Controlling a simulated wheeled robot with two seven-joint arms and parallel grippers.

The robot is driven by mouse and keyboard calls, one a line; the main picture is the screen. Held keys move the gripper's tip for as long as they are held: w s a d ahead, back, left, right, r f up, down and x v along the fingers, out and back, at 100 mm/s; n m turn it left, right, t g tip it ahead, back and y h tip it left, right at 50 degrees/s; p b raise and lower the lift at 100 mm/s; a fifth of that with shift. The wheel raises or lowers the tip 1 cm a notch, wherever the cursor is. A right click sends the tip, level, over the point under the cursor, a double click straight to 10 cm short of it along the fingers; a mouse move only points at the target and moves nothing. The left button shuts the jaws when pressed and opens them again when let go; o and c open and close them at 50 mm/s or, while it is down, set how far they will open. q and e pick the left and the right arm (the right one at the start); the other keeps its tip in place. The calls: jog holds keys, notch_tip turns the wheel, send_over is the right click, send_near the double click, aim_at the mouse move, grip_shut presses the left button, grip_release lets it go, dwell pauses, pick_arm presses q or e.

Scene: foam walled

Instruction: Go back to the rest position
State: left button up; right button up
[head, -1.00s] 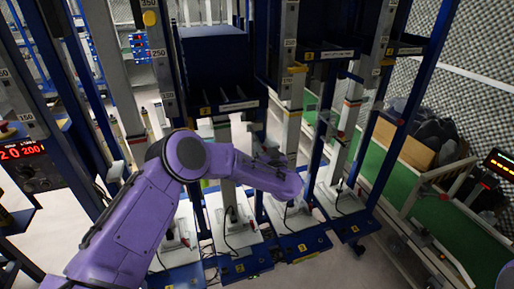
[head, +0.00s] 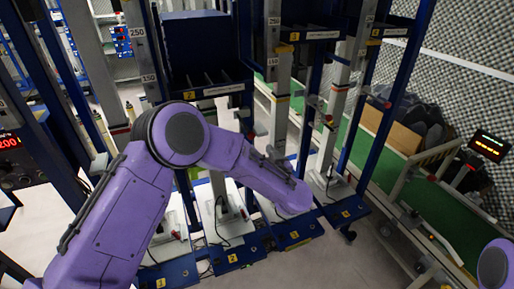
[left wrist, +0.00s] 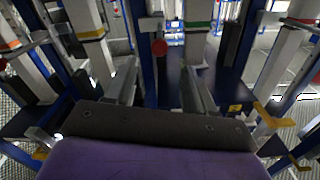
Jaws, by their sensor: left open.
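My left arm reaches in from the left of the head view, its purple forearm crossing in front of the blue and grey stands. My left gripper shows in the left wrist view (left wrist: 160,78). Its two grey fingers are apart, with nothing between them. In the head view the gripper is mostly hidden or hard to pick out against the stands beyond the forearm. A purple part of my right arm shows at the lower right edge of the head view. My right gripper is out of view.
Grey posts (head: 273,45) on blue bases (head: 297,232) stand close around my left arm. A blue bin (head: 195,45) hangs behind it. A green conveyor (head: 395,178) with a cardboard box (head: 404,139) runs along the right. Grey floor (head: 325,262) is free in front.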

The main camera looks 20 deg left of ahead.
pick_arm(q)
jog(key=shift+s, duration=0.15)
dwell(0.3)
jog(key=s+d+f+n+h, duration=0.1)
jog(key=s+f+h, duration=0.35)
jog(key=f, duration=0.55)
jog(key=s+d+f+h, duration=0.1)
jog(key=s+f+h, duration=0.35)
jog(key=f, duration=0.45)
jog(key=s+a+f+g+b, duration=0.1)
jog(key=s+a+f+g, duration=0.2)
jog(key=s, duration=0.7)
jog(key=s+a+f+g, duration=0.3)
jog(key=s+f, duration=0.4)
jog(key=s, duration=0.4)
jog(key=s+a+f+g+b, duration=0.1)
jog(key=s+a+f+g, duration=0.2)
jog(key=s, duration=0.8)
notch_tip(320, 180, down, 2)
jog(key=shift+a+f+g+b, duration=0.15)
jog(key=shift+f+g+b, duration=0.1)
jog(key=shift+g+b, duration=0.1)
